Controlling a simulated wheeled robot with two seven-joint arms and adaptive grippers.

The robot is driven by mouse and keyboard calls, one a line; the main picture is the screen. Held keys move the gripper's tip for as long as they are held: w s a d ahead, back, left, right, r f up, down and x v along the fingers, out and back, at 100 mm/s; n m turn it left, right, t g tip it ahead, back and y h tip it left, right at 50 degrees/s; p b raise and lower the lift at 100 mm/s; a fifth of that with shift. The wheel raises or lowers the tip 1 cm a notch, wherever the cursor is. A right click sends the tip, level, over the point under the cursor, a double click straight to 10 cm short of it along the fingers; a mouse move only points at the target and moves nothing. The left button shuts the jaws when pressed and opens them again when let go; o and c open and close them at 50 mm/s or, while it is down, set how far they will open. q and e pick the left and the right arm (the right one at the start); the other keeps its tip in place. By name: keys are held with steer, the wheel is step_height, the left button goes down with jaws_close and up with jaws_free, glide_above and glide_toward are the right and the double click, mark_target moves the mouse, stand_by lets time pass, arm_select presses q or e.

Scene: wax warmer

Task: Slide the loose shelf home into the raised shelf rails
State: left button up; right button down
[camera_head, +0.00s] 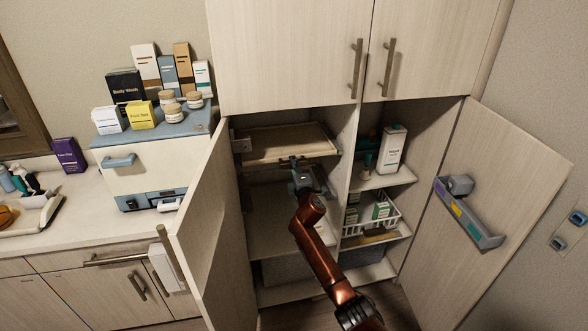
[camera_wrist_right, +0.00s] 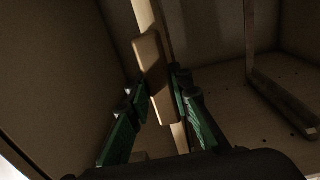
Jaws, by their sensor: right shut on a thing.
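The loose shelf (camera_head: 280,142) is a flat pale wooden board in the upper left bay of the open cabinet. It lies roughly level, high in the bay. My right gripper (camera_head: 296,164) is at its front edge and is shut on it. In the right wrist view, the gripper's green fingers (camera_wrist_right: 160,85) close from both sides around the shelf's tan front edge (camera_wrist_right: 154,70). A dark rail (camera_wrist_right: 278,100) shows on the cabinet wall at the right of that view. Whether the shelf sits in the rails is hidden. My left gripper is not in view.
The left cabinet door (camera_head: 207,230) and right door (camera_head: 500,200) stand open on either side. A fixed lower shelf (camera_head: 275,230) lies below my right arm. The right bay holds a white bottle (camera_head: 391,149) and a wire basket (camera_head: 371,226). A counter with boxes stands left.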

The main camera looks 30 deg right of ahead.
steer(key=shift+w+r, duration=0.15)
steer(key=shift+w, duration=0.15)
steer(key=shift+r, duration=0.1)
steer(key=c, duration=1.7)
jaws_free()
steer(key=shift+s, duration=0.1)
steer(key=shift+o, duration=0.2)
steer(key=shift+d+f, duration=0.1)
steer(key=shift+f, duration=0.25)
steer(key=shift+r, duration=0.15)
steer(key=shift+c, duration=1.1)
